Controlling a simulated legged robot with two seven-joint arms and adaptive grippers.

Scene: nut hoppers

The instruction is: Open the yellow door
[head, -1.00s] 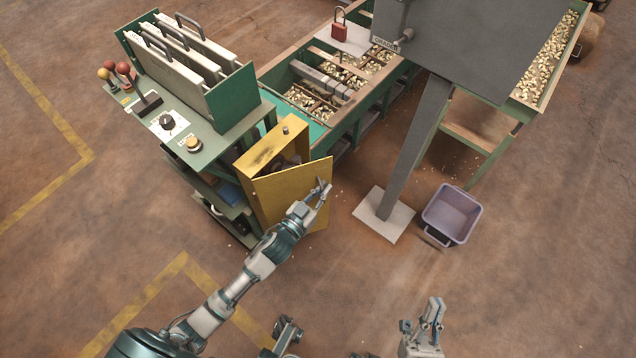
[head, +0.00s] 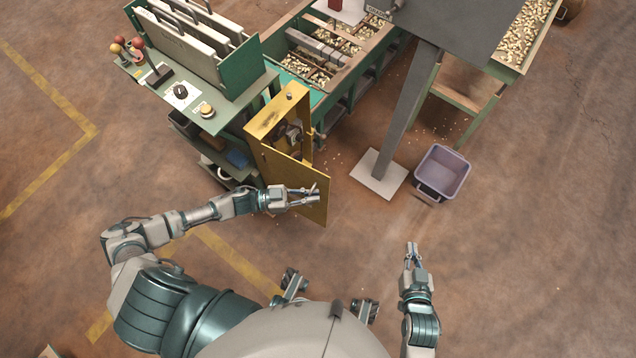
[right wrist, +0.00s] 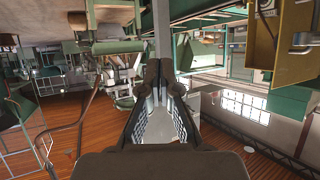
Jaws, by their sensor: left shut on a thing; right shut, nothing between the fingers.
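The yellow door (head: 290,178) belongs to a yellow cabinet (head: 276,113) beside the green bench. The door stands open, swung out toward me, and pipe-like parts inside the cabinet show behind it. My left gripper (head: 312,195) is at the door's outer face near its free edge, shut on the door's handle; the fingers hide the handle itself. My right gripper (head: 412,248) is shut and empty over open floor, well apart from the door. Its dark fingers also show in the right wrist view (right wrist: 162,80).
The green bench (head: 225,118) with levers, knob and button stands left of the cabinet. A grey post on a pale plate (head: 378,174) and a purple bin (head: 442,172) stand to the right. Nut hoppers (head: 325,60) lie behind. The floor before the door is clear.

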